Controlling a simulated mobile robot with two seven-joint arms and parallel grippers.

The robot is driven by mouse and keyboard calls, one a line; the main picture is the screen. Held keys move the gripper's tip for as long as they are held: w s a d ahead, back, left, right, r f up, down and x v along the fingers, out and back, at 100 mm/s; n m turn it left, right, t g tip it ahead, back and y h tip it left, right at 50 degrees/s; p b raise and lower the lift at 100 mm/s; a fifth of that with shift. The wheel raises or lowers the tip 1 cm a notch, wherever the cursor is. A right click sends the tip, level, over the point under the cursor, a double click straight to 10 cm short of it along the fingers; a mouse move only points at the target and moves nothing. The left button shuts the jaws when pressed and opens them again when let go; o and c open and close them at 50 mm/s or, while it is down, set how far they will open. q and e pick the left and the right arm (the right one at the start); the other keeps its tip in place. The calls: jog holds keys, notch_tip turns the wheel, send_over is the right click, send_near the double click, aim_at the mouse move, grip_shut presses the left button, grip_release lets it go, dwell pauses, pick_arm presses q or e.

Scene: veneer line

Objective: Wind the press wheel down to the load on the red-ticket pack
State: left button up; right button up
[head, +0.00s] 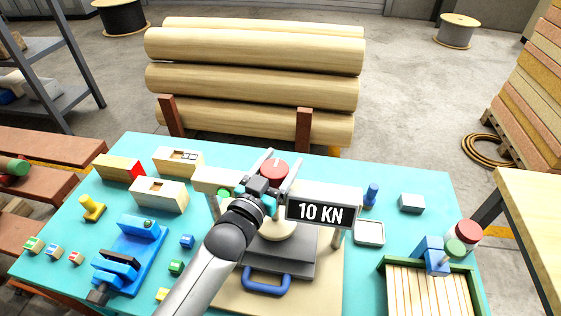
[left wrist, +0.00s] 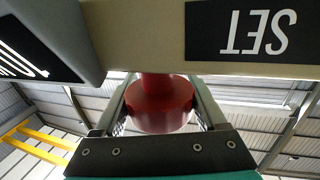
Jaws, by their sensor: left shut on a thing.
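The press (head: 225,180) stands near the middle of the turquoise table, with a pale crossbeam and a display (head: 320,214) reading "10 KN". Its red wheel (head: 273,172) sits on top. My left gripper (head: 270,180) is shut on the wheel, one finger on each side. The left wrist view shows the red wheel (left wrist: 160,105) between the fingers, below the beam with an upside-down "SET" label (left wrist: 257,32). Under the beam is a dark grey plate (head: 285,255) with a blue handle. I cannot make out a red ticket there. My right gripper is not in view.
A wooden block with a red end (head: 120,168) and two pale boxes lie at the back left. A blue device (head: 130,255) and small coloured blocks stand left of the press. A green-rimmed slatted tray (head: 470,290) is at the front right. Logs (head: 255,90) lie behind.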

pick_arm(q)
jog(key=shift+c, duration=1)
jog(key=shift+d+m+g+h+p, duration=0.1)
jog(key=shift+m+g+h+p, duration=0.2)
jog(key=shift+m+h+p, duration=0.15)
jog(key=shift+s+h, duration=0.1)
jog(key=shift+h, duration=0.15)
jog(key=o, duration=1.3)
jog(key=v, duration=1.5)
jog(key=shift+s+r, duration=0.1)
jog(key=shift+s, duration=0.05)
